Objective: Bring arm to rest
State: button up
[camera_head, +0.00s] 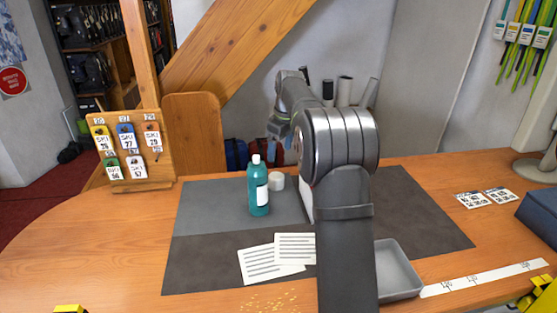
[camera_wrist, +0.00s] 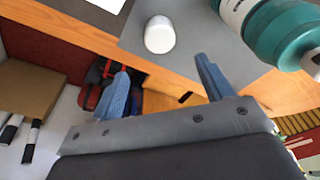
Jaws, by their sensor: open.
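My arm rises from the front of the bench and bends away toward the back in the head view. My gripper (camera_wrist: 160,85) shows in the wrist view with its two blue fingers wide apart and nothing between them. A teal bottle (camera_head: 258,190) with a white cap stands upright on the grey mat (camera_head: 210,215). A white round piece (camera_head: 277,181) sits just behind it; both also show beyond the fingers in the wrist view.
Printed cards (camera_head: 270,262) lie on the mat's front part. A grey tray (camera_head: 398,270) stands right of my arm, near a white marked strip (camera_head: 485,278). A wooden tag board (camera_head: 130,150) stands at the left. The bench's left front is mostly clear.

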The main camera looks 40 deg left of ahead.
aim_at(276, 175)
jog(key=shift+r, duration=0.35)
jog(key=f, duration=0.4)
jog(key=a+f, duration=0.1)
jog(key=f, duration=0.6)
jog(key=shift+a+f, duration=0.3)
jog(key=shift+f, duration=0.05)
jog(key=shift+a+r, duration=0.1)
jog(key=shift+r, duration=1.6)
jog(key=shift+f, duration=0.1)
